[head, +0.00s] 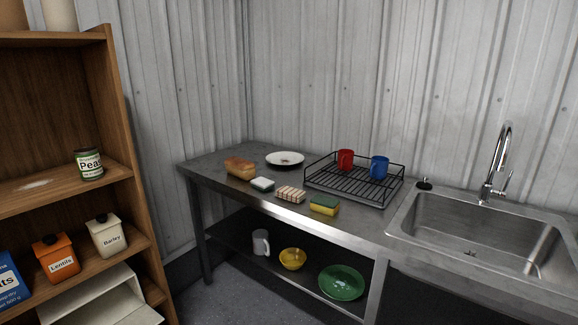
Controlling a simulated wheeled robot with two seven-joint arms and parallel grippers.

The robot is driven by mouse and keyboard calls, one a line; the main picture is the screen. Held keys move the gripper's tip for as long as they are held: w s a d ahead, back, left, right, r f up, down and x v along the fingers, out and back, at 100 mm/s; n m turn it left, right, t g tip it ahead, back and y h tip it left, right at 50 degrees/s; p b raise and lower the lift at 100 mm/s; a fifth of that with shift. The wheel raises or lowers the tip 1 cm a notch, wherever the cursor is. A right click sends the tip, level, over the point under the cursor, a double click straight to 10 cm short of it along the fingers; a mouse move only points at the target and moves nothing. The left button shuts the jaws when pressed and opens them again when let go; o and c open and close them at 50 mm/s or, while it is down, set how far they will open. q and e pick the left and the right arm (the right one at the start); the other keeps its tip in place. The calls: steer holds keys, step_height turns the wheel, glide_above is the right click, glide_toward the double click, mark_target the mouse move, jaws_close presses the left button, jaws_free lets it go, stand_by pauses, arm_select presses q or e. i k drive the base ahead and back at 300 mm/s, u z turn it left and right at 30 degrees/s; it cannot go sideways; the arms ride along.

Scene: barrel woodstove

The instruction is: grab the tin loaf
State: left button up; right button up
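The tin loaf (240,167) is a small golden-brown bread loaf. It lies on the grey metal counter (215,162) near its left end, left of a white plate and a white-topped sponge. Nothing covers it and nothing touches it that I can see. Neither of my grippers shows in the head view.
On the counter are a plate (285,158), sponges (324,205), a striped block (291,194) and a black dish rack (352,185) with red and blue mugs. A sink (480,240) is at right. A wooden shelf (122,150) stands at left. Bowls and a mug sit below.

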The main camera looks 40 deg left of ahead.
mark_target(244, 169)
steer(key=z, duration=0.25)
steer(key=i, duration=1.35)
steer(key=u, duration=0.95)
